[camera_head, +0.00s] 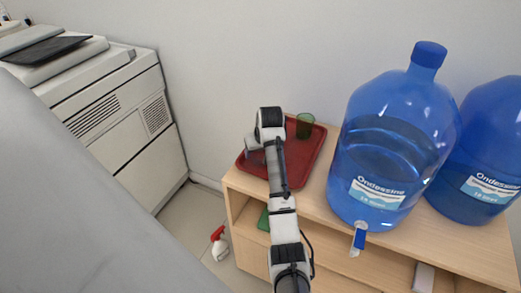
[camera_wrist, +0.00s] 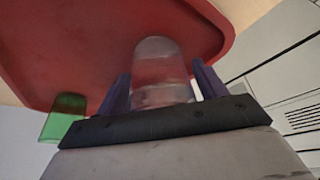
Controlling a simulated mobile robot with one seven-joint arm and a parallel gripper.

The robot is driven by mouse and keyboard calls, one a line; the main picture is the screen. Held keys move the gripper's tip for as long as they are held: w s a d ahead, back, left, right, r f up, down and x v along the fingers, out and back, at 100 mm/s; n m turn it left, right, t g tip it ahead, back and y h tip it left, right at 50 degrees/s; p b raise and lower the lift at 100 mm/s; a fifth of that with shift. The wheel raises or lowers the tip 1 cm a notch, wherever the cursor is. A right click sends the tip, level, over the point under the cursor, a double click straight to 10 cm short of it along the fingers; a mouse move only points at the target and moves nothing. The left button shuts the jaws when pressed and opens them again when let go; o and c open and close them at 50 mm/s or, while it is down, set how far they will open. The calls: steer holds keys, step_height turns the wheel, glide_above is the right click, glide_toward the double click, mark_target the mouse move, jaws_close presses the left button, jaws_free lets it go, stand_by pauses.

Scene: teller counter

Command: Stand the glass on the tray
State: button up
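A clear glass (camera_wrist: 160,72) is between the two purple fingers of my gripper (camera_wrist: 163,78) in the wrist view. The fingers lie against both its sides, and it looks held. The red tray (camera_wrist: 60,45) fills the background behind it; whether the glass touches the tray cannot be told. In the head view the red tray (camera_head: 303,160) lies on a wooden cabinet, and my gripper (camera_head: 252,150) is over its left part. My arm covers the tray's middle, and the clear glass is hard to make out there.
A green glass (camera_head: 305,126) stands at the tray's back right; it also shows in the wrist view (camera_wrist: 64,118). A large blue water bottle (camera_head: 390,150) stands close right of the tray, with another (camera_head: 485,160) beyond. A spray bottle (camera_head: 219,244) is on the floor.

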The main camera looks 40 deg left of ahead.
steer(key=shift+o, duration=0.8)
steer(key=shift+r, duration=0.2)
steer(key=v, duration=1.2)
